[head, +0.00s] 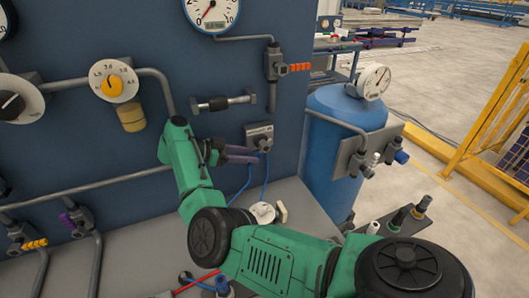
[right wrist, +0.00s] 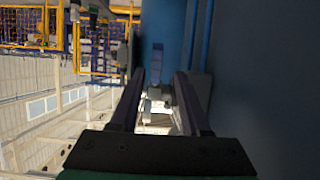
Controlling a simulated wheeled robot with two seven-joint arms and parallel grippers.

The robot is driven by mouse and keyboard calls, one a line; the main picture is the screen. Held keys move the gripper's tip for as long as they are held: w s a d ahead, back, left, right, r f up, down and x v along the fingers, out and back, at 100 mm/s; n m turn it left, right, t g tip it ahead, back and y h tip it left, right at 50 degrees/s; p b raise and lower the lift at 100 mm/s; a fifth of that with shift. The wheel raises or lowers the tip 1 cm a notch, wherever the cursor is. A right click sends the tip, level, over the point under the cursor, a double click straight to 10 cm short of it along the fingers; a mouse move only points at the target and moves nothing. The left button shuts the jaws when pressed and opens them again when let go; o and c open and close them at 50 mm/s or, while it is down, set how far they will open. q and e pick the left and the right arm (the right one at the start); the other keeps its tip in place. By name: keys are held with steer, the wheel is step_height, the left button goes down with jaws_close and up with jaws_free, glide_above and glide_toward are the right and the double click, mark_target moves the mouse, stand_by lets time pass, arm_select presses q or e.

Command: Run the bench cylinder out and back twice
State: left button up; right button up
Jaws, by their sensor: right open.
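A grey valve box (head: 259,132) with a dark knob or lever is fixed low on the blue panel, and blue hoses run down from it. My right gripper (head: 253,154) is just below and left of this box, its two dark fingers pointing right. In the right wrist view the gripper (right wrist: 160,78) is open, with a small grey part (right wrist: 158,94) showing between or beyond the fingers; contact cannot be told. A short dark cylinder with metal ends (head: 224,102) is on the panel above. Whether it is the bench cylinder is unclear. My arm hides part of the bench.
A blue tank (head: 334,150) with a gauge (head: 373,81) stands right of the panel. Grey pipes and an orange-handled valve (head: 294,67) are on the panel. A round white item (head: 262,213) lies on the grey bench (head: 130,244). Yellow fencing (head: 490,120) is far right.

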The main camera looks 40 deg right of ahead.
mark_target(260, 156)
steer(key=x, duration=0.2)
steer(key=p+x, duration=0.1)
steer(key=x, duration=0.1)
steer(key=p+x, duration=0.1)
steer(key=x, duration=0.1)
steer(key=shift+s+r, duration=0.35)
steer(key=shift+s, duration=0.05)
steer(key=shift+d+f, duration=0.25)
steer(key=shift+d, duration=0.05)
arm_select(q)
steer(key=r, duration=0.2)
steer(key=s+r, duration=0.1)
steer(key=shift+s+a, duration=0.1)
steer(key=shift+a, duration=0.2)
arm_select(e)
steer(key=shift+w+a, duration=0.1)
steer(key=shift+a, duration=0.1)
jaws_close()
